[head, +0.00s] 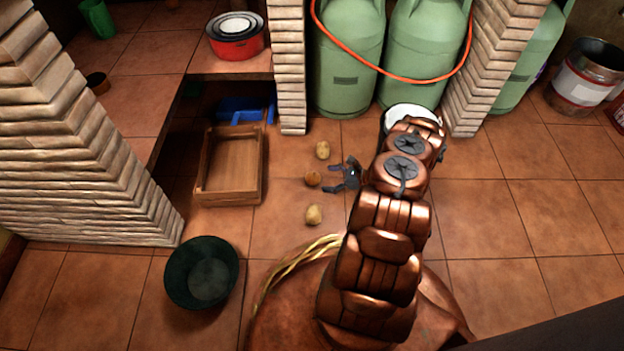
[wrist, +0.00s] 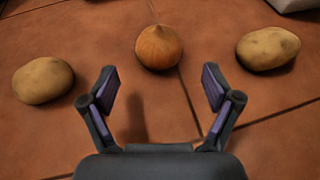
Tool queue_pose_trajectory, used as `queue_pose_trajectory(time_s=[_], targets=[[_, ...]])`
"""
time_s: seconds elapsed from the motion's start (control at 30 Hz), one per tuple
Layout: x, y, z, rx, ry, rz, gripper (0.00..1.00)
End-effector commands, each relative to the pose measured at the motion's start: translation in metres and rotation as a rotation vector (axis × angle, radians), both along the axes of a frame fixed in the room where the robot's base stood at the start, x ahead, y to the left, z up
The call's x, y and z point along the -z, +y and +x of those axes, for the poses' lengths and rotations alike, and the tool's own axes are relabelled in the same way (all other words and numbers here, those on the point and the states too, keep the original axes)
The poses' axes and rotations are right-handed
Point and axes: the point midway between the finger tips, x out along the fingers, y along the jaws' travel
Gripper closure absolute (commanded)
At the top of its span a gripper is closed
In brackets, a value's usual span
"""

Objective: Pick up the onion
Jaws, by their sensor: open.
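The onion (wrist: 159,47) is orange-brown with a pointed tip and sits on the tiled floor. In the head view the onion (head: 312,178) lies just left of my gripper (head: 332,181). My gripper is open and empty. In the wrist view the two fingers of my gripper (wrist: 158,88) are spread apart, and the onion lies beyond their tips, roughly centred between them. The onion appears apart from both fingers.
One potato (wrist: 43,80) lies left of the onion and another potato (wrist: 268,48) lies right. A wooden crate (head: 198,186) and a dark green basin (head: 178,284) stand on the floor to the left. Green gas cylinders (head: 347,62) stand behind.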

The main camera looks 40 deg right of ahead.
Motion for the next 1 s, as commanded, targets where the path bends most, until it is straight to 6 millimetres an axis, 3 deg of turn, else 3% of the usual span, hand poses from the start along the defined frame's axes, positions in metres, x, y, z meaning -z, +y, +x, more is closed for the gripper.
queue_pose_trajectory(time_s=[0.4, 0.73, 1.0], targets=[[0.019, 0.028, 0.032, -0.005, -0.002, 0.002, 0.11], [0.018, 0.032, 0.037, -0.004, -0.001, 0.0, 0.11], [0.018, 0.032, 0.037, -0.004, -0.002, 0.001, 0.37]])
